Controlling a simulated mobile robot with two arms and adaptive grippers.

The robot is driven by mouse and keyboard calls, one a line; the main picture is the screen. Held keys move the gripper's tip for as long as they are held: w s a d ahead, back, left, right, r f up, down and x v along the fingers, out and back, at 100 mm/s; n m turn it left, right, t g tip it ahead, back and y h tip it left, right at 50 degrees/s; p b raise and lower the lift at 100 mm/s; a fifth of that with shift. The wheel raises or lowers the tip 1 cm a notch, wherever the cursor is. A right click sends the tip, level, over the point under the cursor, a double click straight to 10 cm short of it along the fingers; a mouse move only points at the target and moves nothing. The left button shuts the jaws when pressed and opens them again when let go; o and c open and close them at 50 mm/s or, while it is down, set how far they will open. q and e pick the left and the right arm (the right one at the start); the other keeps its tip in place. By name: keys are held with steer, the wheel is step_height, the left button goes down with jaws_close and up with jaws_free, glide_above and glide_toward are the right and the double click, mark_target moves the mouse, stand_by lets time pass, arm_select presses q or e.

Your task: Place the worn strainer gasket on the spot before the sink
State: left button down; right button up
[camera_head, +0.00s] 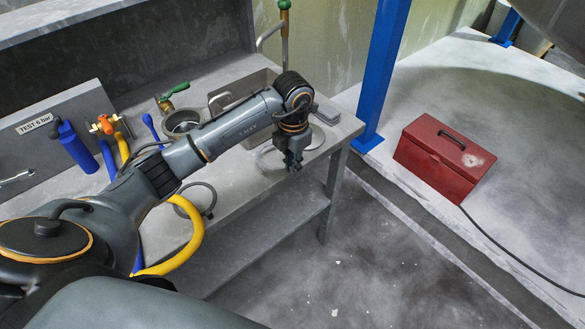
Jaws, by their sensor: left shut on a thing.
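My left gripper (292,163) points down over the front edge of the bench (235,190), just before the sink (240,92). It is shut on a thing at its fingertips. A thin grey ring (262,162), which looks like the worn strainer gasket, shows at the left side of the fingers; the gripper hides part of it. I cannot tell whether the ring touches the bench. A pale round spot (316,138) lies on the bench top to the right of the gripper, partly covered by the wrist. My right gripper is not in view.
A strainer-like metal pot (182,122) and a green-handled valve (172,92) stand left of the sink. A dark ring (207,207) and a yellow hose (188,245) are at the bench's front. A blue post (383,70) and a red toolbox (443,160) stand to the right.

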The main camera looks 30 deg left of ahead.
arm_select(q)
step_height(320, 180, down, 2)
steer(key=shift+s+f+p, duration=0.1)
steer(key=shift+p, duration=0.35)
steer(key=shift+f, duration=0.25)
steer(key=c, duration=1.8)
jaws_free()
steer(key=shift+f, duration=0.1)
steer(key=o, duration=0.4)
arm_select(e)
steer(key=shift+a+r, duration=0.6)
